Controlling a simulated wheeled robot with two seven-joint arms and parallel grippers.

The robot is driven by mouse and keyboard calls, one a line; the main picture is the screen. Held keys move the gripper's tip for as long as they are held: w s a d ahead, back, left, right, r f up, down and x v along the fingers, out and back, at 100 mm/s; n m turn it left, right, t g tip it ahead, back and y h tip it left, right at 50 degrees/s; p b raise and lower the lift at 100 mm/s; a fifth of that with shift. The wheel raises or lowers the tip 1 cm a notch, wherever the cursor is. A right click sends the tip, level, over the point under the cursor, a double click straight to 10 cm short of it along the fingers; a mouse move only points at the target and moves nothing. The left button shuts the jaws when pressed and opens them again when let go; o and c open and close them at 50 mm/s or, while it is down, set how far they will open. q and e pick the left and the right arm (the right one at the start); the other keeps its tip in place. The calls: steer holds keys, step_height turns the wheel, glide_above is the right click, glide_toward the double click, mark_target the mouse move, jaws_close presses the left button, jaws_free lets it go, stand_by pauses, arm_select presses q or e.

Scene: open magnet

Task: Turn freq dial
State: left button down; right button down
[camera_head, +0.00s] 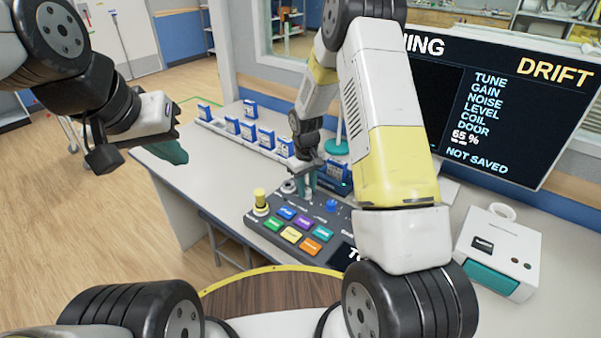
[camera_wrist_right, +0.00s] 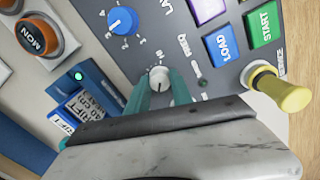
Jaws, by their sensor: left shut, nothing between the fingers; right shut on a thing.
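The freq dial (camera_wrist_right: 159,74) is a small pale knob with the label FREQ beside it. It shows in the right wrist view on the grey control panel (camera_wrist_right: 215,75). My right gripper (camera_wrist_right: 160,88) is shut on this dial, one teal finger on each side. In the head view my right gripper (camera_head: 308,182) is down at the panel (camera_head: 336,222), and the dial is hidden there by the fingers. My left gripper (camera_head: 172,152) is shut and empty, raised at the left, well away from the panel.
A blue knob (camera_wrist_right: 122,20), a yellow-topped lever (camera_wrist_right: 280,92) and coloured buttons (camera_head: 297,228) surround the dial. Blue boxes (camera_head: 249,132) stand in a row behind. The screen (camera_head: 500,110) reads DRIFT, 65 % and NOT SAVED. A white device (camera_head: 500,245) stands right.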

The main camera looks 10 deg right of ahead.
steer(key=c, duration=1.1)
jaws_free()
steer(key=shift+r, duration=0.1)
step_height(320, 180, up, 8)
steer(key=shift+a+f, duration=0.15)
steer(key=shift+f, duration=0.05)
